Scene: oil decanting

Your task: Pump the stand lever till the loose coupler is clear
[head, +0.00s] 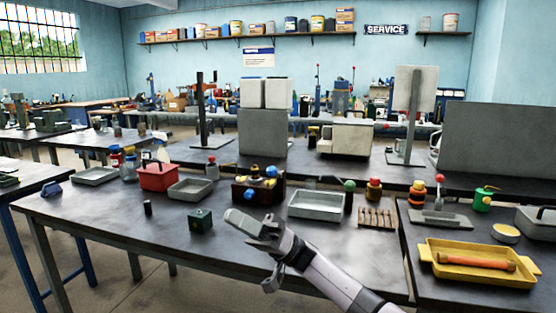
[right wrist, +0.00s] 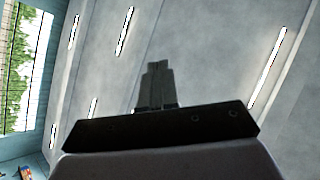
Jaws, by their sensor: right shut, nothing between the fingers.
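A dark block-like stand (head: 258,190) with blue and yellow rounded parts sits mid-table in the head view. A thin dark bar with a green ball knob (head: 349,185) shows to its right; whether it joins the stand I cannot tell. I cannot make out which part is the loose coupler. My right gripper (head: 246,222) is in front of the stand, nearer the camera and apart from it in the picture. In the right wrist view its fingers (right wrist: 157,85) are shut and empty, against the ceiling. My left gripper is not in view.
A red-knobbed lever (head: 439,180) and a yellow tray (head: 478,276) are at right. The front left tabletop is mostly clear.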

